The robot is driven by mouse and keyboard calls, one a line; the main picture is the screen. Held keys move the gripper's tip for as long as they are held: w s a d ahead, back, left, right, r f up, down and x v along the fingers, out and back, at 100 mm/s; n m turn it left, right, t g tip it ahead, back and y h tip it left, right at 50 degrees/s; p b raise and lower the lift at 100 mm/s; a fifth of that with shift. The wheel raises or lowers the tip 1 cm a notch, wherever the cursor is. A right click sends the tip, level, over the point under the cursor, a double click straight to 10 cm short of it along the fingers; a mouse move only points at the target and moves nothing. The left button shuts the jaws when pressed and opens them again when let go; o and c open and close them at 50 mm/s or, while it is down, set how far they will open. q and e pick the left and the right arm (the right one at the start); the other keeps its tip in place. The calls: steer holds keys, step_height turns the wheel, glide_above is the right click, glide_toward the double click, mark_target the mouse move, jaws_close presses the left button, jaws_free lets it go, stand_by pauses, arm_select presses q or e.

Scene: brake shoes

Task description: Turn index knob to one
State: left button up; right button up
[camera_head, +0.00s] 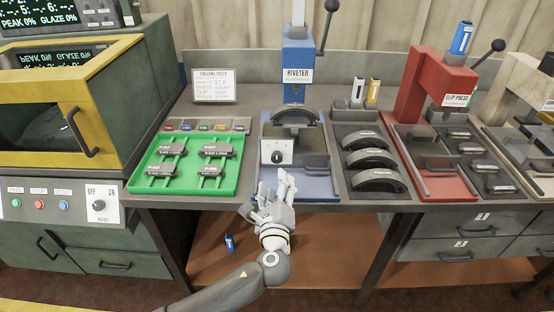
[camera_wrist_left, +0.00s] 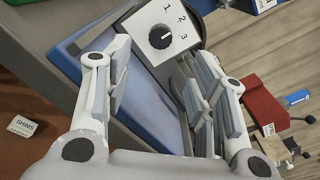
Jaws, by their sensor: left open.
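The index knob (camera_head: 277,157) is a small black dial on a white panel (camera_head: 268,144) at the front of the blue riveter (camera_head: 298,68). In the left wrist view, the knob (camera_wrist_left: 161,37) sits on the panel marked 1, 2 and 3, top centre. A pale pointer mark shows on it, but I cannot tell for sure which number it points at. My left gripper (camera_head: 274,185) is open and empty, just in front of and below the panel, apart from the knob. In the wrist view its fingers (camera_wrist_left: 161,70) spread on both sides below the knob. My right gripper is not in view.
A green tray (camera_head: 238,176) with several parts lies left of the riveter. A rack of dark curved shoes (camera_head: 374,160) and a red clip press (camera_head: 432,85) stand to the right. A box labelled SHIMS (camera_wrist_left: 21,126) lies lower left in the wrist view.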

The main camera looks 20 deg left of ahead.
mark_target(277, 160)
arm_select(q)
steer(key=x, duration=0.8)
steer(key=shift+p, duration=0.4)
steer(key=shift+x, duration=1.05)
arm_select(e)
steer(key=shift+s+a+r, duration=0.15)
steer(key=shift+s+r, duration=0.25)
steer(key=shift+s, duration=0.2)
